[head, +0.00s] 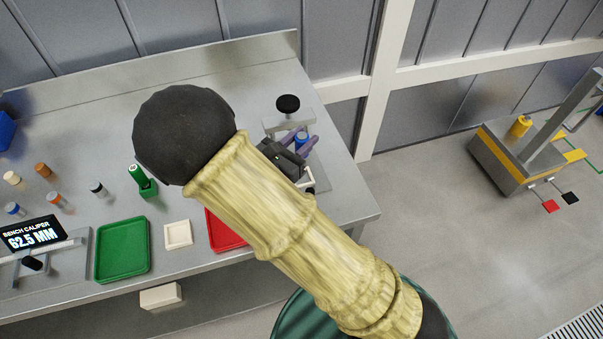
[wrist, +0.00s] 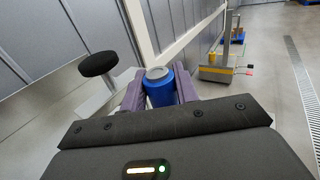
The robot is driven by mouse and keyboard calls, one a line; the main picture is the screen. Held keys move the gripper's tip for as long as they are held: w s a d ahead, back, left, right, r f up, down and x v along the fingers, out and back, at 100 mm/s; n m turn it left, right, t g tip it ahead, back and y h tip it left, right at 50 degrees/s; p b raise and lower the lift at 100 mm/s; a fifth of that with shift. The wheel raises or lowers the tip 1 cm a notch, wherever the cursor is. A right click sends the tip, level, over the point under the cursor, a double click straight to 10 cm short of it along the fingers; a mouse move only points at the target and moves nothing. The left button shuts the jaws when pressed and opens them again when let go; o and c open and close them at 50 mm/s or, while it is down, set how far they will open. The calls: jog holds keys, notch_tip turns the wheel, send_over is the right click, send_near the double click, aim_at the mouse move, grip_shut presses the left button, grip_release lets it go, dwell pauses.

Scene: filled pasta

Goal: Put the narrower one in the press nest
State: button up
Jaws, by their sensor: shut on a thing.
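My gripper (head: 300,139) has purple fingers and is shut on a blue cylinder (head: 301,138) with a grey top. In the wrist view the blue cylinder (wrist: 159,88) stands upright between the fingers. The press, with a round black knob (head: 288,103) over a grey plate (head: 285,124), is just behind my gripper at the bench's right end. The knob (wrist: 98,64) also shows left of the cylinder in the wrist view. My arm and gripper hide the press's lower part; I cannot make out the nest. Another blue cylinder (head: 14,209) stands at the far left.
Several small cylinders (head: 42,170) stand on the left of the bench (head: 80,130). A green tray (head: 122,250), a small white square tray (head: 178,234), a partly hidden red tray (head: 222,233) and a caliper display (head: 33,234) reading 62.5 MM are along the front. A green holder (head: 146,187) stands behind them.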

send_over(305, 183)
jog(key=w, duration=0.2)
jog(key=shift+w+a+f, duration=0.1)
jog(key=shift+a+f, duration=0.1)
jog(key=shift+f, duration=1.25)
jog(key=shift+a+f, duration=0.15)
jog(key=shift+f, duration=1.3)
jog(key=shift+f+p, duration=0.5)
jog(key=shift+f, duration=1.6)
jog(key=shift+f, duration=0.15)
jog(key=o, duration=1.1)
